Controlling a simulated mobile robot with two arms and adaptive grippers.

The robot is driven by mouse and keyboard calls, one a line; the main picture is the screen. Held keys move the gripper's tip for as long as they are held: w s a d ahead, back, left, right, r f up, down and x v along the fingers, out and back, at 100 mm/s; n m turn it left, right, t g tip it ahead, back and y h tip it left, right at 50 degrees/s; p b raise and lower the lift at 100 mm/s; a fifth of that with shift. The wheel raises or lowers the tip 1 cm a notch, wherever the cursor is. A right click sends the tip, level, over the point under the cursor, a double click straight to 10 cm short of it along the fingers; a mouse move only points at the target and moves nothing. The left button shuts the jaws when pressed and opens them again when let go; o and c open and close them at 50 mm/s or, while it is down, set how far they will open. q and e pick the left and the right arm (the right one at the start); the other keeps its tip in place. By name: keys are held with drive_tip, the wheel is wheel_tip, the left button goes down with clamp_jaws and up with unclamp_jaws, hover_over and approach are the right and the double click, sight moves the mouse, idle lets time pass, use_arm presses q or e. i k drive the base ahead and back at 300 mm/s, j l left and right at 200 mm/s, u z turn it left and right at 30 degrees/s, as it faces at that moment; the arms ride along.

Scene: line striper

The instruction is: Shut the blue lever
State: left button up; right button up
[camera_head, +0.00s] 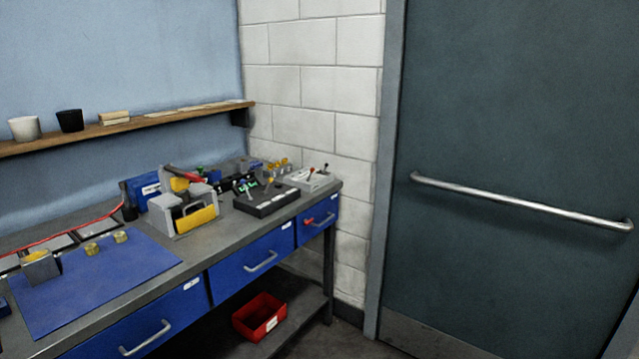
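Neither of my grippers is in view. I cannot make out a blue lever at this size. A black control box (266,198) with small green and yellowish parts on top sits on the workbench (200,249). A pale grey box (314,181) with a red-tipped and a dark-tipped lever stands behind it to the right, near the bench's right end. A blue item (146,187) stands behind the grey and yellow toolbox (183,212), partly hidden.
A blue mat (95,285) lies on the bench's left part with brass-coloured pieces on it. The bench has blue drawers (252,262); a red bin (259,316) is on the lower shelf. A wooden wall shelf (130,125) is above. A dark green door (510,150) with a bar is right.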

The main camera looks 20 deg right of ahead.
sight(242, 182)
drive_tip(key=z, duration=0.15)
drive_tip(key=i+z, duration=0.35)
drive_tip(key=i, duration=0.25)
drive_tip(key=i+j+z, duration=0.1)
drive_tip(key=i+z, duration=0.2)
drive_tip(key=i, duration=0.25)
